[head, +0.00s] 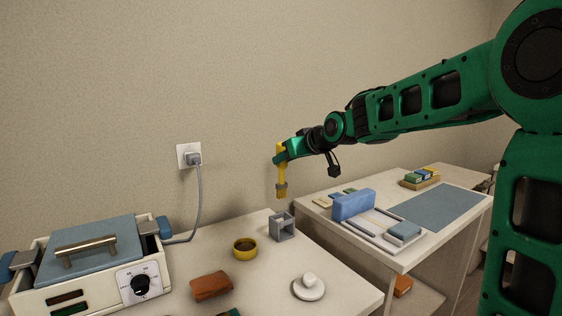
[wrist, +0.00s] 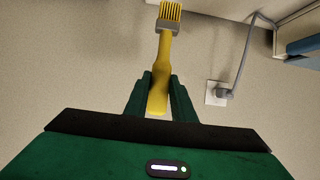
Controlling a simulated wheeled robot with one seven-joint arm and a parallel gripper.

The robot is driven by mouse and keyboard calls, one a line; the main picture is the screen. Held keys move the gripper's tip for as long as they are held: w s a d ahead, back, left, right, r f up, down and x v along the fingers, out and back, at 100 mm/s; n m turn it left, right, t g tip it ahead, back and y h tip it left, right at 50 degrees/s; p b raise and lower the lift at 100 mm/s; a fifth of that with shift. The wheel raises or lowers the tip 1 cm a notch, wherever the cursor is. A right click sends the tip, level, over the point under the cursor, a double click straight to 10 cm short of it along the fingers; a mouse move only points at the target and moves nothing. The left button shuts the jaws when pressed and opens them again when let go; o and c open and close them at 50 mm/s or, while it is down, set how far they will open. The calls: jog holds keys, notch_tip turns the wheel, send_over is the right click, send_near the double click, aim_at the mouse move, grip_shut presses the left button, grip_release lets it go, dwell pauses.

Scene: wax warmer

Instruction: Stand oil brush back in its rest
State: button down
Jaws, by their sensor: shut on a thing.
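The oil brush (head: 282,172) has a yellow handle and hangs upright, bristles down, in the head view. My gripper (head: 278,158) is shut on its handle. The wrist view also shows the brush (wrist: 165,55) between the two fingers of my gripper (wrist: 160,92), its grey collar and yellow bristles pointing away from the palm. A grey square open holder (head: 282,227), which looks like the rest, stands on the left table below the brush. The bristles are above the holder and apart from it.
A yellow bowl (head: 245,248), a brown block (head: 211,286) and a white lidded dish (head: 309,287) stand near the holder. The wax warmer (head: 95,265) is at left, its cord running to a wall outlet (head: 189,156). A second table (head: 408,257) at right holds a blue block (head: 353,205).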

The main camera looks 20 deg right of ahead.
dwell(0.3)
jog(key=shift+f, duration=2.8)
jog(key=shift+s+f, duration=0.15)
jog(key=shift+f, duration=0.05)
